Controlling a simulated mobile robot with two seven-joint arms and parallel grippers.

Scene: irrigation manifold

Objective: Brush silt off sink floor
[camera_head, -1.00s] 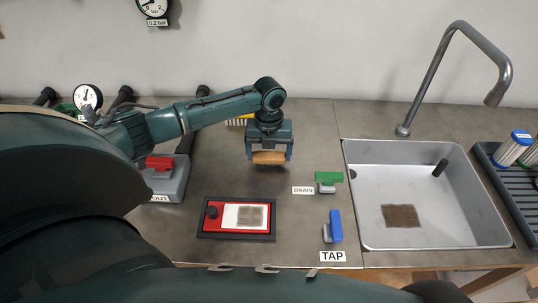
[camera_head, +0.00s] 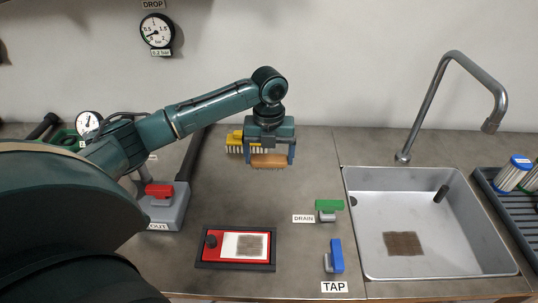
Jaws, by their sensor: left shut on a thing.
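My left gripper (camera_head: 270,158) is shut on a tan wooden brush (camera_head: 268,161) and holds it above the back middle of the counter. The brush's underside is hard to make out. The steel sink (camera_head: 446,236) is at the right, well apart from the gripper. A brown patch of silt (camera_head: 403,244) lies on the sink floor, near the front left. A short dark post (camera_head: 441,193) stands in the sink's back right. My right gripper is not in view.
A yellow bristled thing (camera_head: 235,143) is just behind the left gripper. The green drain lever (camera_head: 329,205) and blue tap lever (camera_head: 336,256) stand left of the sink. A red-and-white panel (camera_head: 229,246) lies in front. The faucet (camera_head: 452,80) arches over the sink's back.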

